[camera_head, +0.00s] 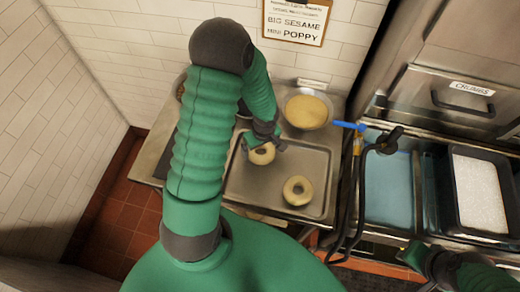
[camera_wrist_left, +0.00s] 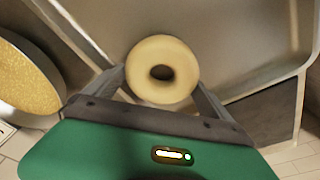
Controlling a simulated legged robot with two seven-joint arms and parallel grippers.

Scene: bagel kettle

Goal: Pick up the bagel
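A pale round bagel (camera_head: 262,154) lies in the metal tray (camera_head: 235,190), near its back. My left gripper (camera_head: 263,143) is over it, with its fingers apart. In the left wrist view, the bagel (camera_wrist_left: 180,65) shows between the two fingertips (camera_wrist_left: 161,75), one finger close to each side; whether they touch it cannot be told. A second bagel (camera_head: 298,190) lies in the tray, nearer and to the right. My right gripper (camera_head: 425,260) is at the lower right, partly cut off, and its finger opening is unclear.
A bowl of yellow grain-like topping (camera_head: 306,111) stands behind the tray and shows in the left wrist view (camera_wrist_left: 25,80). A blue water basin (camera_head: 388,190) and a dark bin of white contents (camera_head: 481,192) are to the right. A black hose (camera_head: 360,200) runs between tray and basin.

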